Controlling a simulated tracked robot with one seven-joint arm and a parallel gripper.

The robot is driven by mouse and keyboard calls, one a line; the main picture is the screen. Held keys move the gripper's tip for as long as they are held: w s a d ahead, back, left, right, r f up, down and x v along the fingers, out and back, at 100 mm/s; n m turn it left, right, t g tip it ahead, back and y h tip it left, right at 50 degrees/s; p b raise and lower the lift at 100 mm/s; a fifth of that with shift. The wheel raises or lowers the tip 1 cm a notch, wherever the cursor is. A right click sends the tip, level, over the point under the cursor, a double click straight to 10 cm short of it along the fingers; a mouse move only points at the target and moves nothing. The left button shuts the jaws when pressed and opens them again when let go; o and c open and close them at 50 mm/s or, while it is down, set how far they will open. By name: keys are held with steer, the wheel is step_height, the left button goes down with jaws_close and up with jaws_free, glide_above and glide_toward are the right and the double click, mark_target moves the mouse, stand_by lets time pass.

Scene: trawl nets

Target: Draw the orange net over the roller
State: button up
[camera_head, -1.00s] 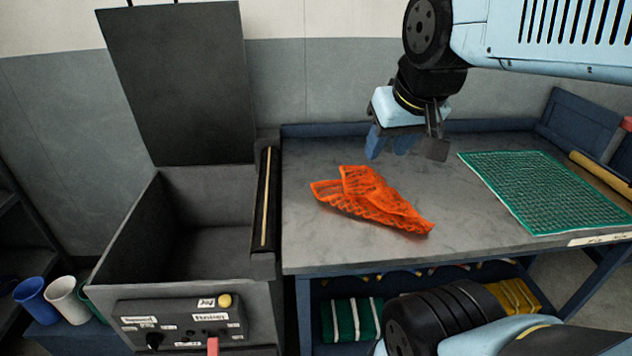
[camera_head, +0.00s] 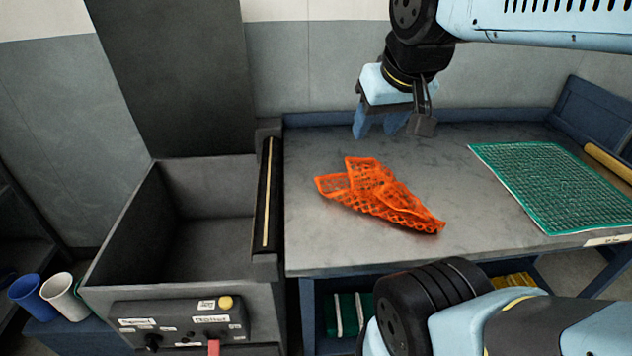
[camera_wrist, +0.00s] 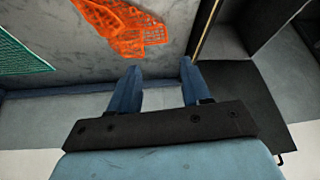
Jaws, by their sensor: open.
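The orange net (camera_head: 378,196) lies crumpled on the grey table top, right of the roller. It also shows at the top of the wrist view (camera_wrist: 125,28). The roller (camera_head: 267,195) is a dark bar with a pale strip along the right edge of the open grey bin. My gripper (camera_head: 384,134) hangs above the back of the table, beyond the net and apart from it. In the wrist view its two blue fingers (camera_wrist: 158,70) are spread with nothing between them.
A green net (camera_head: 550,185) lies flat on the table's right side. The bin (camera_head: 120,225) has a raised dark lid (camera_head: 180,75) and a control panel (camera_head: 185,325) in front. Blue and white cups (camera_head: 60,290) stand at the lower left. Bare table surrounds the orange net.

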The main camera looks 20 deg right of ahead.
steer(key=w+f+m+g, duration=0.1)
steer(key=w+f+m, duration=0.1)
steer(key=w+m, duration=0.45)
steer(key=m+g, duration=0.5)
steer(key=m, duration=0.9)
glide_above(324, 191)
step_height(324, 191, down, 21)
steer(key=shift+n, duration=0.25)
steer(key=shift+w+f, duration=0.15)
steer(key=shift+f, duration=2.2)
steer(key=shift+w+f, duration=0.1)
steer(key=shift+f, duration=2.25)
steer(key=shift+s+f, duration=0.1)
steer(key=shift+s, duration=0.05)
jaws_close()
